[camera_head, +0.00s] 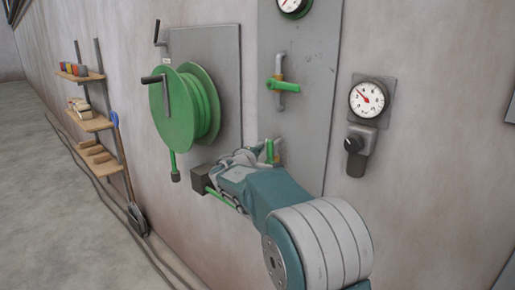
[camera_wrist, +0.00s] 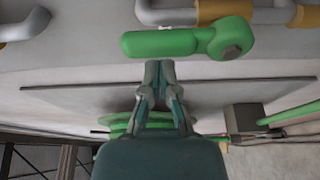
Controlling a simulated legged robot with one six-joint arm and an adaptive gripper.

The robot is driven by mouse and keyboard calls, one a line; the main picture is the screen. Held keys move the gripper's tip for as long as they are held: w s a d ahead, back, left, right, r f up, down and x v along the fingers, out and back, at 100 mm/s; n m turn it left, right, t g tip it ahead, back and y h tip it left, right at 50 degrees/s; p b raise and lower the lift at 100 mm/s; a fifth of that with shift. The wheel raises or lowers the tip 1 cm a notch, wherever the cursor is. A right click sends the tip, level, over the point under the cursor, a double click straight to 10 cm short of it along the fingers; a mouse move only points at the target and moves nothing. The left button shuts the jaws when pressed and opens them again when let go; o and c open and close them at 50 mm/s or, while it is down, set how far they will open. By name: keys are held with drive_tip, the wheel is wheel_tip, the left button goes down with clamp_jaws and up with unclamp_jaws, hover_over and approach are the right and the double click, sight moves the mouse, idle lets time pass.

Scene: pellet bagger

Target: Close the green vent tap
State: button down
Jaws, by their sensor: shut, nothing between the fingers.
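The lower green tap lever (camera_head: 269,152) stands upright on the grey wall panel, beside a brass fitting. In the wrist view, a green lever (camera_wrist: 165,43) with a round pivot end (camera_wrist: 230,40) lies along a grey pipe with a brass fitting (camera_wrist: 222,12). My gripper (camera_wrist: 160,67) is shut and empty, its fingertips right at the lever's lower edge in that view; I cannot tell whether they touch. In the head view my gripper (camera_head: 250,156) is by the lower lever, partly hidden by my arm. A second green lever (camera_head: 283,86) higher up lies crosswise on its pipe.
A green hose reel (camera_head: 190,105) sticks out left of my gripper. A dark box (camera_head: 201,179) with a green pipe (camera_head: 221,200) is just below it. Shelves (camera_head: 92,122) and a shovel (camera_head: 137,218) stand at left.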

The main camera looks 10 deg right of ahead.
drive_tip(key=shift+d, duration=0.25)
